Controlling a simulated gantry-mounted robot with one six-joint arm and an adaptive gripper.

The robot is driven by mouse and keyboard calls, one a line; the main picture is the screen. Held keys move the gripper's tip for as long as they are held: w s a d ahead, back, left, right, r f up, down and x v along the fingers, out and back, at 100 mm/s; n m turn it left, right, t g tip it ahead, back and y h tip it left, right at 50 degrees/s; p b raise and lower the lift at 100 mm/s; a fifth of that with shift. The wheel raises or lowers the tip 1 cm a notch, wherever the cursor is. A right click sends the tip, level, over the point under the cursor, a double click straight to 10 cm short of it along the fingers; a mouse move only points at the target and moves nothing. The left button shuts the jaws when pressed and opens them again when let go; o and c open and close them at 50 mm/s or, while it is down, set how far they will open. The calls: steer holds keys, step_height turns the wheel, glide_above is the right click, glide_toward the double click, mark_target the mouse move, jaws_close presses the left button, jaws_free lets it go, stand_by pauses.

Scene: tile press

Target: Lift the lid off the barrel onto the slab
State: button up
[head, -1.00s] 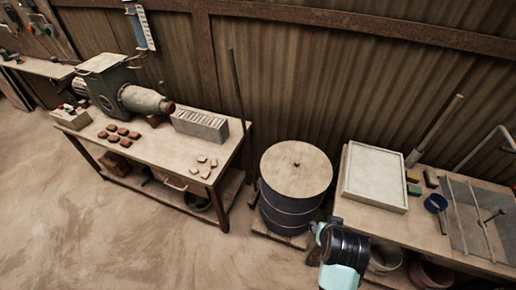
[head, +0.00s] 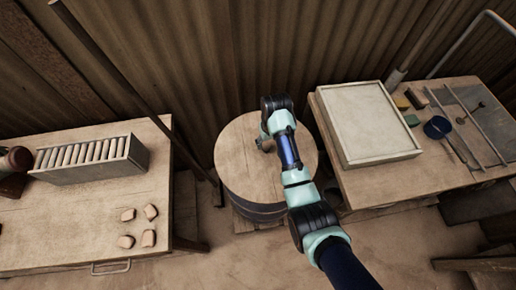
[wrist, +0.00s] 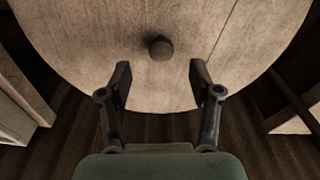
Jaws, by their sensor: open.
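The round wooden lid (head: 240,177) lies flat on the dark barrel (head: 262,213) in the head view. It fills much of the wrist view (wrist: 100,25), with a small dark knob (wrist: 160,47) at its middle. My gripper (wrist: 160,72) is open and empty above the lid. In the wrist view the knob shows just past the fingertips, between their lines, with no finger on it. In the head view my arm hides part of the lid and most of the gripper. The pale rectangular slab (head: 368,120) lies bare on the right-hand table.
The left table (head: 85,215) holds a box of tiles (head: 90,160) and several loose pieces. A pole (head: 125,80) leans between the left table and the barrel.

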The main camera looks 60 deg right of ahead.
mark_target(266, 147)
steer(key=shift+w+d+f, duration=0.1)
steer(key=shift+f, duration=0.35)
steer(key=shift+w+d+f, duration=0.1)
steer(key=shift+f, duration=0.3)
steer(key=f+b, duration=0.2)
steer(key=f, duration=0.1)
steer(key=f+b, duration=0.1)
steer(key=f, duration=0.1)
steer(key=shift+w+d+f+b, duration=0.15)
steer(key=shift+w+b, duration=0.1)
steer(key=shift+b, duration=0.15)
jaws_close()
steer(key=shift+r, duration=0.2)
